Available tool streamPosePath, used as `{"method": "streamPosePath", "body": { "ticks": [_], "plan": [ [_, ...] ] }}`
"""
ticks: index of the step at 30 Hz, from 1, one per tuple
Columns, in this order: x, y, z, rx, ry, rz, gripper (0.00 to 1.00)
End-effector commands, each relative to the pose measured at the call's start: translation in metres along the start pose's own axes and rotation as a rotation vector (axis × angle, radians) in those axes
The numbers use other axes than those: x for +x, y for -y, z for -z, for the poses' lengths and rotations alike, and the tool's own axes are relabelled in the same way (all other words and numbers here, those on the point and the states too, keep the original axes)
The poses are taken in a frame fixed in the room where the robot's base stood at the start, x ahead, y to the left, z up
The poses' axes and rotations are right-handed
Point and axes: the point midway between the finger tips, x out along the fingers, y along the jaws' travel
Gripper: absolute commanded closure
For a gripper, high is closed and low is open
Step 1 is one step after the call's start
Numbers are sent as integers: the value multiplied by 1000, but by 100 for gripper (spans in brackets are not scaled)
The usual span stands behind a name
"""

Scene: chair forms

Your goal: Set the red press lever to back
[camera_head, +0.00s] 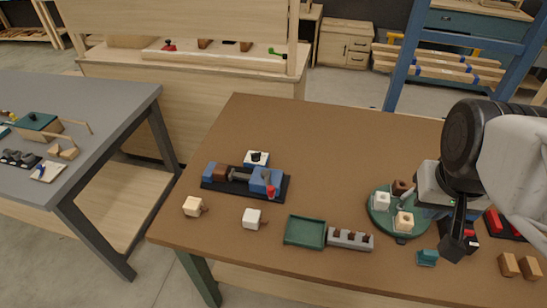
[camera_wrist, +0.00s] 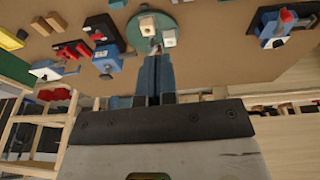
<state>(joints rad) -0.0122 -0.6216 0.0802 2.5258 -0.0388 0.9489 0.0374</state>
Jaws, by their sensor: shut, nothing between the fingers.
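A blue press-like device (camera_head: 225,178) on a black base stands on the left part of the brown table. A small red-tipped lever (camera_head: 270,190) sits at its right end; I cannot tell its exact setting. The wrist view shows the red part (camera_wrist: 287,15) at the upper right. My gripper (camera_head: 457,244) points down at the right of the table, beside the round green platform and well apart from the red lever. Its fingers (camera_wrist: 155,62) are together and empty in the wrist view.
The green platform (camera_head: 376,219) carries several small blocks. A green tray (camera_head: 304,231), a grey slotted block (camera_head: 351,239) and a teal piece (camera_head: 427,257) lie at the front. A red piece (camera_head: 493,222) is at the right. The table's back middle is clear.

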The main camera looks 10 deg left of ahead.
Motion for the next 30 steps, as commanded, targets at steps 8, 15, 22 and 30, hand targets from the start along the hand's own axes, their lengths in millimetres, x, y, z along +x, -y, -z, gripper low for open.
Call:
{"method": "streamPosePath", "body": {
  "ticks": [8, 15, 22, 30],
  "plan": [
    [21, 9, 7, -63, 72, -67, 100],
    [44, 20, 15, -140, 142, -158, 100],
    [66, 33, 23, -219, 191, -255, 100],
    [91, 52, 33, -317, 226, -375, 100]
  ]
}}
